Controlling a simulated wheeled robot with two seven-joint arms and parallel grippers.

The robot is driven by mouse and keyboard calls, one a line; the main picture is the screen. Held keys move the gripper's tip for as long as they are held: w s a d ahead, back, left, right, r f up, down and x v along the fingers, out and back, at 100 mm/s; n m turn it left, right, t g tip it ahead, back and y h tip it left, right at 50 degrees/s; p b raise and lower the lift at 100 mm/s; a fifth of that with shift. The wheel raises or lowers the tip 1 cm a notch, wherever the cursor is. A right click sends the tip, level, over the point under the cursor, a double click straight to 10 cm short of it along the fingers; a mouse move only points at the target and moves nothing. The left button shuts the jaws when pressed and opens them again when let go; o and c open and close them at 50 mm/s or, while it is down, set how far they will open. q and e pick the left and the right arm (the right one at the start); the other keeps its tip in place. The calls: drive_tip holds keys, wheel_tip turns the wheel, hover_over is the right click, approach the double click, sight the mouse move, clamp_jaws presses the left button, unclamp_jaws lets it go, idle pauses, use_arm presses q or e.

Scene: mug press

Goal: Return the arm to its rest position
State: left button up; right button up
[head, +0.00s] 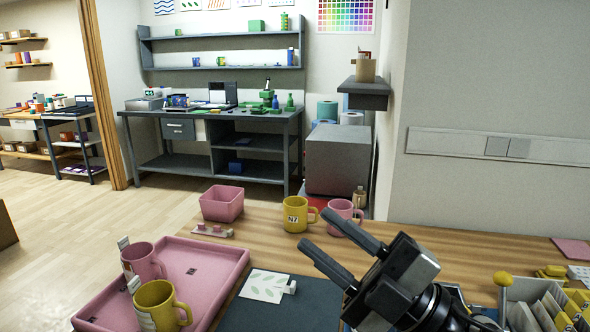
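My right gripper (315,228) is in the lower right of the head view, over the near part of the wooden table (450,250). Its two dark fingers point up and to the left. They are spread apart with nothing between them. A yellow mug (295,214) with a dark label stands just beyond the fingertips, and a pink mug (340,214) stands right of it, partly covered by the upper finger. Neither mug is between the fingers. My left gripper is not in view.
A pink tray (215,262) at the lower left holds a pink mug (142,262) and a yellow mug (158,308). A pink bin (222,204), a leaf-patterned card (266,285) and a dark mat (290,312) lie nearby. A compartment organizer (512,290) is at the lower right.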

drive_tip(key=w+d+f+m+t+h, duration=0.45)
drive_tip(key=d+m+t+h, duration=0.45)
drive_tip(key=m+h, duration=0.5)
drive_tip(key=s+d+f+m+g+h, duration=0.1)
drive_tip(key=d+f+m+g+h, duration=0.1)
drive_tip(key=d+f+m+h, duration=0.3)
drive_tip(key=s+d+f+m+g+h, duration=0.1)
drive_tip(key=f+m+h, duration=0.15)
drive_tip(key=f, duration=0.35)
drive_tip(key=s+f+g, duration=0.2)
drive_tip(key=f, duration=0.1)
drive_tip(key=s+d+f+m+g, duration=0.1)
drive_tip(key=s+f+g, duration=0.1)
drive_tip(key=s+f, duration=0.1)
drive_tip(key=s+d+f+m+g, duration=0.1)
drive_tip(key=s+f+g, duration=0.1)
drive_tip(key=f, duration=0.3)
drive_tip(key=shift+s+f+m+g, duration=0.1)
drive_tip(key=shift+s+m+g, duration=0.15)
drive_tip(key=shift+g, duration=0.25)
drive_tip(key=s+f+g, duration=0.7)
drive_tip(key=s, duration=0.6)
drive_tip(key=w+a+f+t+y, duration=0.4)
drive_tip(key=w+a+f+t, duration=0.1)
drive_tip(key=w+a+t, duration=0.2)
drive_tip(key=shift+f, duration=0.15)
drive_tip(key=shift+d, duration=0.1)
